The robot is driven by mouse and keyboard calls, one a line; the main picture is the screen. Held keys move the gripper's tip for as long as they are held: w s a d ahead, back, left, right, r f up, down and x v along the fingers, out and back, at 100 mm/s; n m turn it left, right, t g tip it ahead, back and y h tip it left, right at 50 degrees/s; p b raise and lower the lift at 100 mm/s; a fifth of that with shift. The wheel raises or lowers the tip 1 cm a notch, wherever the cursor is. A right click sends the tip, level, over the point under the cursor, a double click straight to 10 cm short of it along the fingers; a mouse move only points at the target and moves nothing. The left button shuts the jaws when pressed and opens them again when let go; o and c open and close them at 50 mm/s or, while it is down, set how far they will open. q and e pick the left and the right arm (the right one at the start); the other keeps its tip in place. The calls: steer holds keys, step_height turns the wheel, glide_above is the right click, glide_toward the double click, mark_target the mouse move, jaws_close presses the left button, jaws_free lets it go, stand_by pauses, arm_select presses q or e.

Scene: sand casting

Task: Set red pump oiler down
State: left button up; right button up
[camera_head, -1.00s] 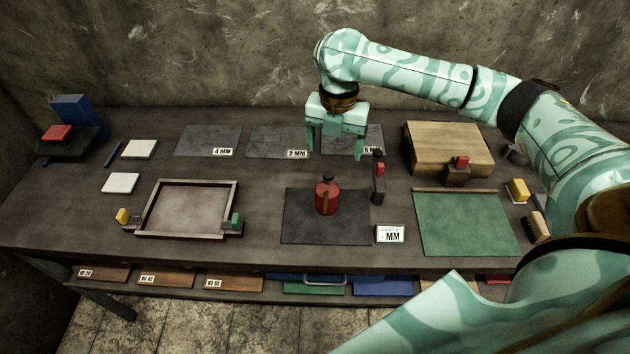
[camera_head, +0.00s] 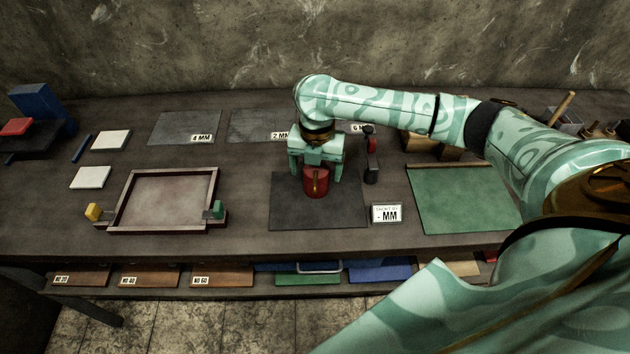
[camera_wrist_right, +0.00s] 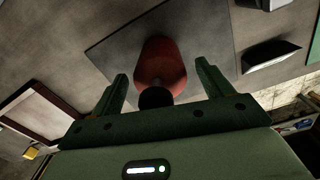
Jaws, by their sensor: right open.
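The red pump oiler (camera_head: 316,186) stands upright on the dark grey mat (camera_head: 345,216) at the middle of the table. My right gripper (camera_head: 315,176) is just above and behind it, pointing down, and hides its top. In the right wrist view the open fingers (camera_wrist_right: 162,72) lie on either side of the red oiler (camera_wrist_right: 160,58), with gaps showing, and its black top (camera_wrist_right: 155,98) is between them. My left gripper is not in view.
A framed tray (camera_head: 165,230) lies to the left, a green board (camera_head: 465,200) to the right. Bare table separates tray and mat.

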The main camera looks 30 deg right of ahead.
steer(key=shift+f, duration=0.65)
steer(key=shift+r, duration=0.1)
steer(key=c, duration=1.3)
steer(key=shift+r, duration=0.1)
steer(key=shift+c, duration=0.2)
